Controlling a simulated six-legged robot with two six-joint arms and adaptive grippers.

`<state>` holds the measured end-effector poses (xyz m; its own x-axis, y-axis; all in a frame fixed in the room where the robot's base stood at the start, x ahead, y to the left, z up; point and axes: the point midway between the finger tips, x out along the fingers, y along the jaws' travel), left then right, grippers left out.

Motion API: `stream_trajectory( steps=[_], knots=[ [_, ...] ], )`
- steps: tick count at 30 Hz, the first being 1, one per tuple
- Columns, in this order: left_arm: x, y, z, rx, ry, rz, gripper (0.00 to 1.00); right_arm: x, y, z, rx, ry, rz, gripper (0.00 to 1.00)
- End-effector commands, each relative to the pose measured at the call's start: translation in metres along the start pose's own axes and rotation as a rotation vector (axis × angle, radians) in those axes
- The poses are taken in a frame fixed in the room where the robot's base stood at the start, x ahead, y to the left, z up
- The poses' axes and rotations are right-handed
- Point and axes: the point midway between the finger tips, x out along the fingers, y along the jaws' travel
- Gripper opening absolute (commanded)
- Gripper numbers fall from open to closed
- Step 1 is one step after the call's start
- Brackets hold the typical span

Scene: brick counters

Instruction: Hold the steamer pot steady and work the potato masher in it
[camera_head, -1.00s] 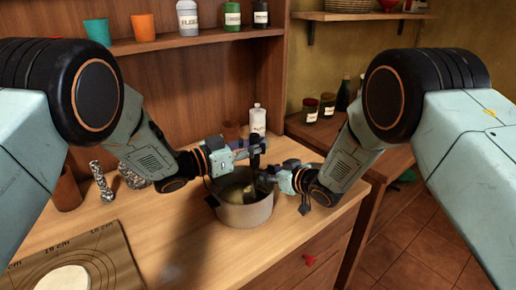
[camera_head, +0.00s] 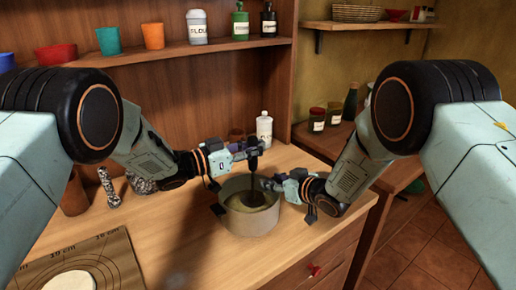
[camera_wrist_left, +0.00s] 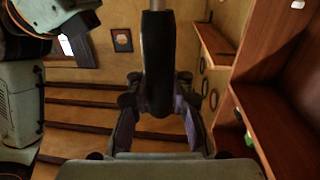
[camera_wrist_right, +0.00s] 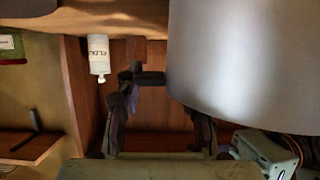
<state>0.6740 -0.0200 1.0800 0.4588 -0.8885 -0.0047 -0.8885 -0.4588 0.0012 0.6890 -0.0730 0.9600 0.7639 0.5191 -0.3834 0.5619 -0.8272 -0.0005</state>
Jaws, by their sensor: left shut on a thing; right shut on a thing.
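The steamer pot (camera_head: 252,222), round and grey, stands upright on the wooden counter. It shows large at the right wrist view's upper right (camera_wrist_right: 245,60). A dark handle sticks out at its left side. The potato masher (camera_head: 254,146) stands roughly upright, its thin shaft going down into the pot; its head is hidden. My left gripper (camera_head: 250,150) is above the pot, shut on the masher's black handle, which fills the middle of the left wrist view (camera_wrist_left: 158,60). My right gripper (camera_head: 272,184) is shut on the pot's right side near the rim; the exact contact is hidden.
A white bottle (camera_head: 264,130) and a brown cup (camera_head: 236,135) stand behind the pot. Shakers (camera_head: 109,187) and a brown pot (camera_head: 74,195) stand left. A measuring mat (camera_head: 112,262) with a pale disc lies at front left. The counter edge is close on the right.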

Motion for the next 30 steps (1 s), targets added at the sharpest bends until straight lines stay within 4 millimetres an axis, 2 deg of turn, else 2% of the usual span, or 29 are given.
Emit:
stream_trajectory(
  steps=[8, 24, 30],
  knots=[
    [0.000, 0.000, 0.000, 0.001, 0.001, 0.000, 0.00, 0.000, 0.001, -0.002, 0.000, 0.004, 0.000, 0.00],
    [0.000, 0.000, 0.021, 0.001, 0.001, 0.000, 0.00, 0.000, 0.001, -0.002, 0.000, 0.004, 0.000, 0.00],
    [0.000, 0.000, 0.020, 0.001, 0.000, 0.000, 0.00, 0.000, 0.000, -0.002, 0.000, 0.004, 0.000, 0.00]
  ],
)
